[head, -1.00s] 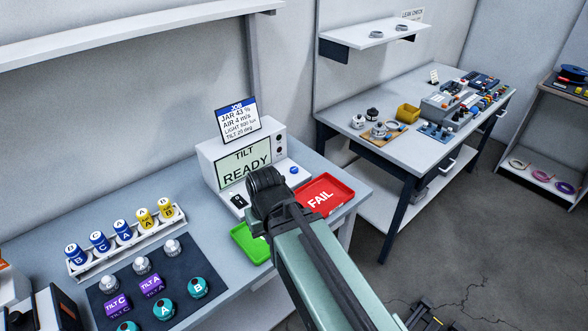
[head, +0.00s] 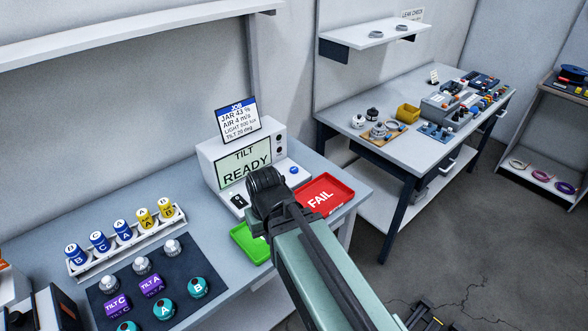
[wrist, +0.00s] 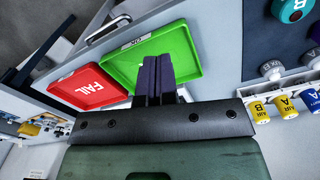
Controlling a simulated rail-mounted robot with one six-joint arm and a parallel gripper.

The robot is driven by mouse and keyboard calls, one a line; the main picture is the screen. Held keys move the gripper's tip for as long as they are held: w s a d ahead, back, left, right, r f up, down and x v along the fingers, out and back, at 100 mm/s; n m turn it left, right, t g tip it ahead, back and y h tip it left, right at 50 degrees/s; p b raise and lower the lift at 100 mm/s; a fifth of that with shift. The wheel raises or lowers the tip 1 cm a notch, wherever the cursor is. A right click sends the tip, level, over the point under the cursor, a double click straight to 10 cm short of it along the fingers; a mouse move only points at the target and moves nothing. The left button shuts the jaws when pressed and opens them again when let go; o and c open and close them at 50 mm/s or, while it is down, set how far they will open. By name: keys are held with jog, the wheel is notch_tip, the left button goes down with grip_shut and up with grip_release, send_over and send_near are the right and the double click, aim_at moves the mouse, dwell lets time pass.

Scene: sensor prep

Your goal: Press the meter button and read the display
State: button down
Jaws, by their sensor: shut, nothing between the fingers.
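The meter (head: 213,163) is a white box at the back of the near bench in the head view. Its display (head: 243,166) reads "TILT READY". A blue button (head: 293,170) sits on the meter's low right-hand part, uncovered in the head view. My arm stands in front of the meter's lower part, and my gripper's fingers are hidden behind it there. In the wrist view my gripper (wrist: 155,62) is shut and empty, its dark fingers seen against the green tray (wrist: 185,45). The meter cannot be made out in the wrist view.
A red FAIL tray (head: 341,188) lies right of my arm; the green tray (head: 240,232) is partly hidden by it. A job card (head: 237,120) stands above the meter. At left are a rack (head: 128,246) of labelled jars and a dark mat (head: 188,262) with several sensors.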

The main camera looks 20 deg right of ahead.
jog(key=m+t+y+b, duration=0.3)
jog(key=m+t+b, duration=0.2)
jog(key=t, duration=0.4)
send_over(296, 168)
jog(key=shift+a+r, duration=0.1)
jog(key=shift+r, duration=0.25)
jog(key=shift+f, duration=0.1)
notch_tip(296, 168, down, 9)
jog(key=b, duration=0.8)
